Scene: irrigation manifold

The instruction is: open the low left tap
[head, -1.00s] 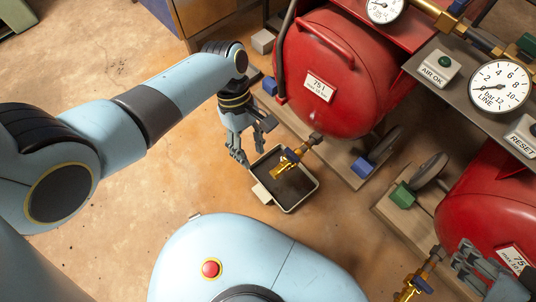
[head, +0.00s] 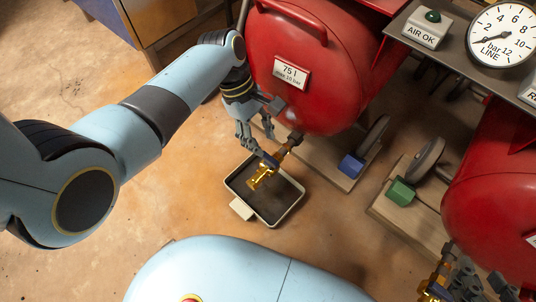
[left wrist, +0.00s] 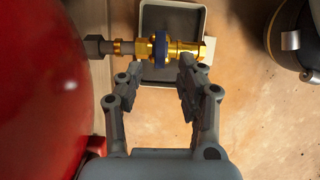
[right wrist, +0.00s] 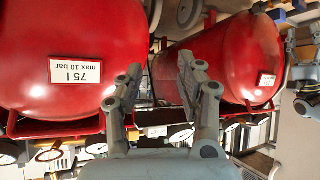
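The low left tap (head: 264,176) is brass and sticks out below the left red tank, over a shallow tray. In the left wrist view the tap (left wrist: 187,51) lies across the picture with a dark blue handle (left wrist: 160,49) on it. My left gripper (head: 268,143) is beside the tap, its fingers partly hiding the handle in the head view. In the left wrist view this gripper (left wrist: 160,68) is open, with one fingertip on each side of the handle and nothing clearly gripped. My right gripper (right wrist: 161,70) is open and empty.
The tray (head: 291,211) stands on the floor under the tap. The left tank (head: 310,80) is close to my left gripper. A blue chock (head: 351,166) and a green chock (head: 400,192) lie to the right. Another brass tap (head: 433,287) is beside my right gripper.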

